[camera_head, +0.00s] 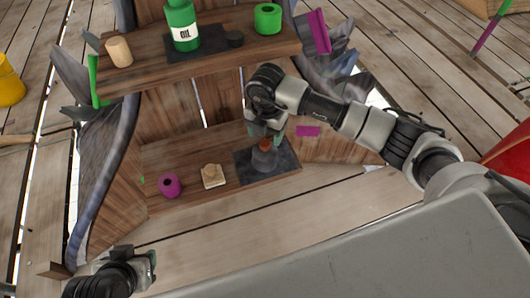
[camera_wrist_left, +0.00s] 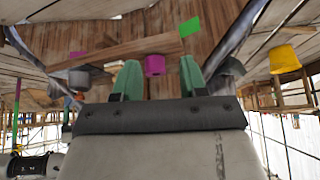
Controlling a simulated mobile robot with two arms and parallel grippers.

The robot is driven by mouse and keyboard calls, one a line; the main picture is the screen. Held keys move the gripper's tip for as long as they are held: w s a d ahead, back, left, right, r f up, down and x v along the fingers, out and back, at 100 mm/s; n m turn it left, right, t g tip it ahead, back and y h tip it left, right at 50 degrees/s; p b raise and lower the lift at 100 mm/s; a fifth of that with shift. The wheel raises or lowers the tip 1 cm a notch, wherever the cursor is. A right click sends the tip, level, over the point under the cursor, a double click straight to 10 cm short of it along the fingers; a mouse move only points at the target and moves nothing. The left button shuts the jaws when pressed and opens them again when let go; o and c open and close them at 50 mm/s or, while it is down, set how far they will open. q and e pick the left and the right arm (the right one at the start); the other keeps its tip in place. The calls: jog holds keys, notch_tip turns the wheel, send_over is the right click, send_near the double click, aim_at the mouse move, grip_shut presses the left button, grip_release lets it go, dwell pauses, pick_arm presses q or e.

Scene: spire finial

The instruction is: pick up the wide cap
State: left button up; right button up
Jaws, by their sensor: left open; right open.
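A low beige piece with a small knob (camera_head: 213,176) sits on the lower shelf; it may be the wide cap, but I cannot tell for sure. To its right, a grey piece with an orange-brown top (camera_head: 264,158) stands on a dark mat. My right gripper (camera_head: 266,130) is open, pointing down just above this grey piece; whether they touch is unclear. My left gripper (camera_head: 146,268) is open and empty, low at the front left, away from the shelf.
Wooden side walls flank the lower shelf (camera_head: 195,150).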

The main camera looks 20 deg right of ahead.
aim_at(265, 143)
notch_tip(265, 143, down, 4)
jog(key=shift+a+f+b, duration=0.1)
jog(key=shift+a+b, duration=0.05)
jog(key=shift+b, duration=0.45)
pick_arm(q)
jog(key=w+t, duration=0.1)
jog(key=w+d+r+t, duration=0.1)
jog(key=w, duration=0.1)
jog(key=w+r+t+h, duration=0.1)
jog(key=shift+w+d+r+t, duration=0.15)
jog(key=shift+w+d+t, duration=0.2)
jog(key=shift+w+t, duration=0.05)
pick_arm(e)
jog(key=shift+f, duration=0.15)
grip_shut()
